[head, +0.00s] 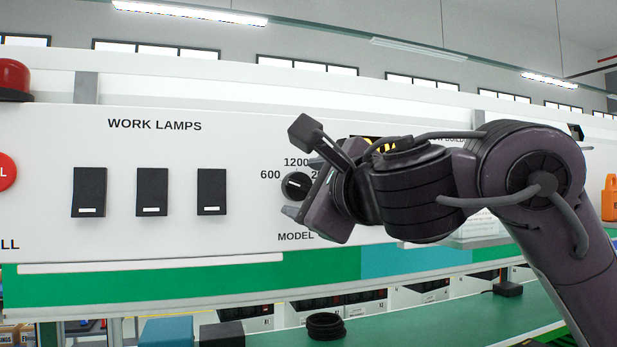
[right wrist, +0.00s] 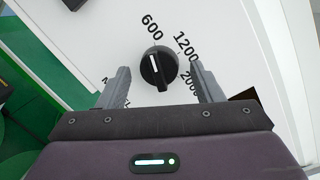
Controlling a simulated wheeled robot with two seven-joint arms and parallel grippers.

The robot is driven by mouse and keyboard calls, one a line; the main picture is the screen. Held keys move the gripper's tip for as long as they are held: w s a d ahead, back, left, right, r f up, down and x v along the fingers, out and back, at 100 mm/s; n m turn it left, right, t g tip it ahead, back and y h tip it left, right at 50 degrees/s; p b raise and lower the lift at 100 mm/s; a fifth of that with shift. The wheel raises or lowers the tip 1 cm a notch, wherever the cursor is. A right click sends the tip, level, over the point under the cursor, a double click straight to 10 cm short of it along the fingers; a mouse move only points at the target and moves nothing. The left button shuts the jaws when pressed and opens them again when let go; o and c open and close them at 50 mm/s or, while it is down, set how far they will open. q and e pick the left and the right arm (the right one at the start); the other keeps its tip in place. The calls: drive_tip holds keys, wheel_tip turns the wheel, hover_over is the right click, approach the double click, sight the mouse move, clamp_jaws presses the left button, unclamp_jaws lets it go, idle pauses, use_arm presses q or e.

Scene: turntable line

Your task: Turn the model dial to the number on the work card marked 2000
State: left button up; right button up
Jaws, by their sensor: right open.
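The model dial (head: 296,186) is a round black knob on the white panel, with 600 and 1200 readable around it in the head view. In the right wrist view, the dial (right wrist: 159,68) shows its white mark pointing roughly toward 600; 1200 and 2000 are to its right. My right gripper (head: 303,187) is open, and it also shows in the right wrist view (right wrist: 160,70) with one finger on each side of the dial. I cannot tell whether the fingers touch it. A display labelled "BUILD" is mostly hidden behind my right arm. My left gripper is not in view.
Several black work lamp switches (head: 152,192) are left of the dial. A red button (head: 6,172) and a red lamp (head: 14,78) are at the far left. A green bench (head: 420,328) lies below the panel, with a black coil (head: 326,326) on it.

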drive_tip(key=shift+c, duration=0.3)
drive_tip(key=c, duration=0.9)
drive_tip(key=shift+f, duration=0.1)
